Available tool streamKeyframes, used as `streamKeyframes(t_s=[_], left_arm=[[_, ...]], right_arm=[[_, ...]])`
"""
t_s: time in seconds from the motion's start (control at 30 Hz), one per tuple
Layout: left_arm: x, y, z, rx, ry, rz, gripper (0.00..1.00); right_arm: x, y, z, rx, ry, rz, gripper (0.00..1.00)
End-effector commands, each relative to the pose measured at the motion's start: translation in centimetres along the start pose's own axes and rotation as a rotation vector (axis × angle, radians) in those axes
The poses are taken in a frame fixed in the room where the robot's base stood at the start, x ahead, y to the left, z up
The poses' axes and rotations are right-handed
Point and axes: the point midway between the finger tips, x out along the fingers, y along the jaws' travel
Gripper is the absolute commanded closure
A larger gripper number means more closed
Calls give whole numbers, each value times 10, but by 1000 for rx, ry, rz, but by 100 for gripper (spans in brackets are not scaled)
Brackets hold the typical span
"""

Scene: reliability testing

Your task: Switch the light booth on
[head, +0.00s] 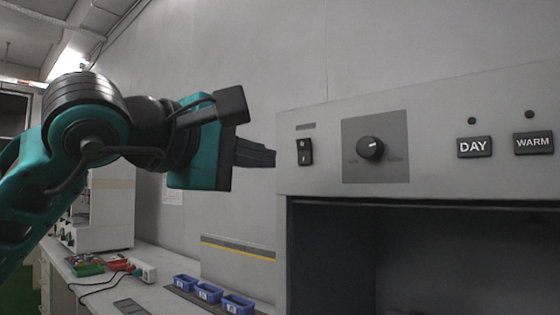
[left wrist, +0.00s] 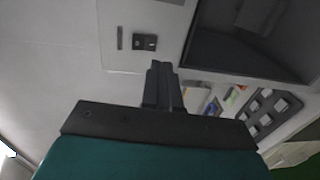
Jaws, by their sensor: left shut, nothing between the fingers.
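The light booth (head: 435,115) is a grey cabinet with a control panel above a dark opening. A black rocker switch (head: 305,152) sits at the panel's left end; it also shows in the left wrist view (left wrist: 145,42). A black round knob (head: 370,148), a DAY button (head: 474,147) and a WARM button (head: 533,142) lie to its right. My left gripper (head: 273,157) is shut and empty, its tips just left of the switch in the head view. In the left wrist view its fingertips (left wrist: 162,66) are just below the switch. Contact cannot be told. My right gripper is out of view.
Blue bins (head: 208,292) stand on a white bench to the left of the booth. A power strip (head: 142,270) with cables and a white machine (head: 104,212) are farther left. A plain grey wall is behind.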

Motion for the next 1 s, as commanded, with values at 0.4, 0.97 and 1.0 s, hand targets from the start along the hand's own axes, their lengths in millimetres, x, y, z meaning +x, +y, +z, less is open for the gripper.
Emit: streamKeyframes(t_s=[0.4,0.97,1.0], left_arm=[[-63,-15,-1,-3,3,-5,100],[-66,-15,-1,-3,2,-5,100],[-66,-15,-1,-3,2,-5,100]], right_arm=[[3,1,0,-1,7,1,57],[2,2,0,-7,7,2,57],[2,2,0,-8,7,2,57]])
